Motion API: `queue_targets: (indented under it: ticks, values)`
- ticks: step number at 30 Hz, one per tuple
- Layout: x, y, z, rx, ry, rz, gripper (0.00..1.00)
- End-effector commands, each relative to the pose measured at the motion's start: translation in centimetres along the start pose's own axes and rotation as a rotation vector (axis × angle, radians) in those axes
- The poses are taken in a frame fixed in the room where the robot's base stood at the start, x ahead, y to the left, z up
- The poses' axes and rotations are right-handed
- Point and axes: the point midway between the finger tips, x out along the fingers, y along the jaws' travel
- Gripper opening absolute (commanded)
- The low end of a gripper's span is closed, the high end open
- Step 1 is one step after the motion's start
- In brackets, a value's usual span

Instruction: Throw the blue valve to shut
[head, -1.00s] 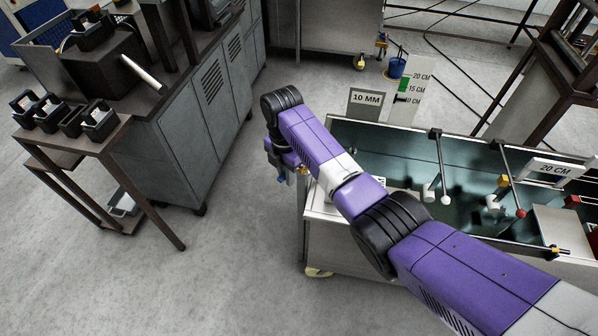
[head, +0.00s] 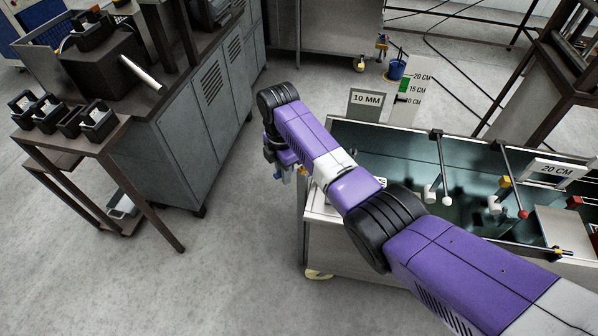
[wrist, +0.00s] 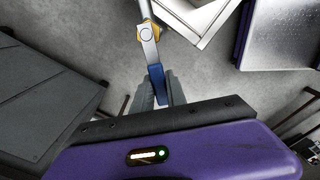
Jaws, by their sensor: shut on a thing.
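The blue valve shows in the wrist view as a blue-sleeved lever (wrist: 156,76) on a metal arm, with a brass-coloured hex body and round nut above it. My gripper (wrist: 159,90) is shut on the blue end of the lever, one grey finger on each side. The lever runs almost straight from the valve body toward my gripper. In the head view a bit of the blue lever (head: 278,174) shows below my wrist, at the left end of the tank. My arm hides most of the gripper there.
The long metal tank (head: 345,128) stands under and right of my arm, with rods and signs on it. A grey cabinet (head: 205,120) and a small brown table (head: 60,148) stand at left. Open floor lies between cabinet and tank.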

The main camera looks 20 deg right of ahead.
Motion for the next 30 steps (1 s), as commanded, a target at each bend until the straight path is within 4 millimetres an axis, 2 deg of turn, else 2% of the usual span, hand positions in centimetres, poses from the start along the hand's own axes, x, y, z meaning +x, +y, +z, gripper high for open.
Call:
queue_targets:
  ticks: [7, 19, 30]
  values:
    - [0.1, 1.0, 0.1, 0.139, 0.001, 0.002, 0.0]
    - [0.0, 1.2, 0.1, 0.176, 0.0, 0.001, 0.0]
    - [0.0, 2.2, 0.4, 0.338, -0.001, 0.002, 0.0]
